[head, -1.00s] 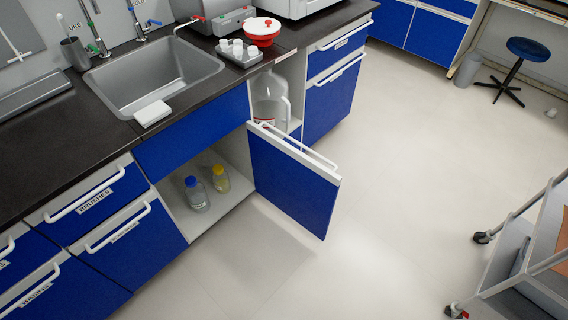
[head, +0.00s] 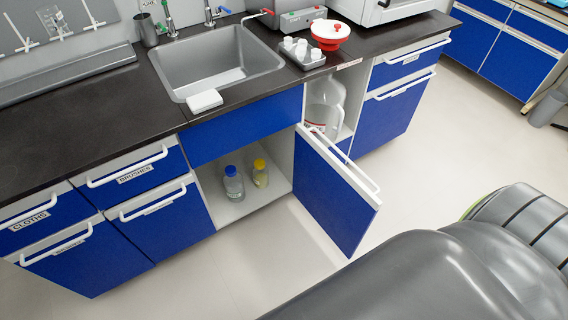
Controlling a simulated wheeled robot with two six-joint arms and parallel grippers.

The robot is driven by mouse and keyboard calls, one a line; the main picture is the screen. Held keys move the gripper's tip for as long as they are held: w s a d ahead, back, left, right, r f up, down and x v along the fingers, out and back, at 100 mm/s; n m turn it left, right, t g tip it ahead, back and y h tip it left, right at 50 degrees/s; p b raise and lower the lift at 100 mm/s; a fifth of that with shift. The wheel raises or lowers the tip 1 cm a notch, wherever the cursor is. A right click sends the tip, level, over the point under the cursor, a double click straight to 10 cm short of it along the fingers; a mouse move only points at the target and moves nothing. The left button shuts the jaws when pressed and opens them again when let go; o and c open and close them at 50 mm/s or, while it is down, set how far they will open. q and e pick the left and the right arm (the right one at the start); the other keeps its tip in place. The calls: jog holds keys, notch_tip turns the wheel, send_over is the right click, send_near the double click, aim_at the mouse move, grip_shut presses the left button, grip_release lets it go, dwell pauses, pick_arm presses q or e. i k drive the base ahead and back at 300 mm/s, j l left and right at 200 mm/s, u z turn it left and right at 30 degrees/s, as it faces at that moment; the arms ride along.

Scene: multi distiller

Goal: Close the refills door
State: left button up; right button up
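A blue cabinet door (head: 335,196) with a white rail handle (head: 344,162) stands open under the sink, swung out into the room and hinged on its right side. No label shows on it, so I cannot tell if it is the refills door. The open compartment (head: 272,203) behind it holds a bottle with a blue cap (head: 233,184) and a yellow-capped bottle (head: 260,173). A large grey arm link of mine fills the lower right of the head view. Neither gripper is in view.
A dark counter with a sink (head: 222,65) runs above the cabinets. A clear jug (head: 324,107) stands in an open niche right of the door. Closed labelled drawers (head: 130,172) are on the left. Bare floor (head: 200,275) lies in front.

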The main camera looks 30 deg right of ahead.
aim_at(342, 205)
jog(key=l+u, duration=0.2)
jog(key=l, duration=0.3)
jog(key=l+u, duration=0.25)
jog(key=l, duration=0.25)
jog(key=k+l+u, duration=0.2)
jog(key=l, duration=0.3)
jog(key=l+u, duration=0.2)
jog(key=l, duration=0.25)
jog(key=k+l+u, duration=0.2)
jog(key=l, duration=0.25)
jog(key=k+l, duration=0.1)
jog(key=l, duration=0.3)
jog(key=k+l, duration=0.15)
jog(key=l, duration=0.25)
jog(key=k+l, duration=0.1)
jog(key=l, duration=0.3)
jog(key=k+l, duration=0.15)
jog(key=l, duration=0.25)
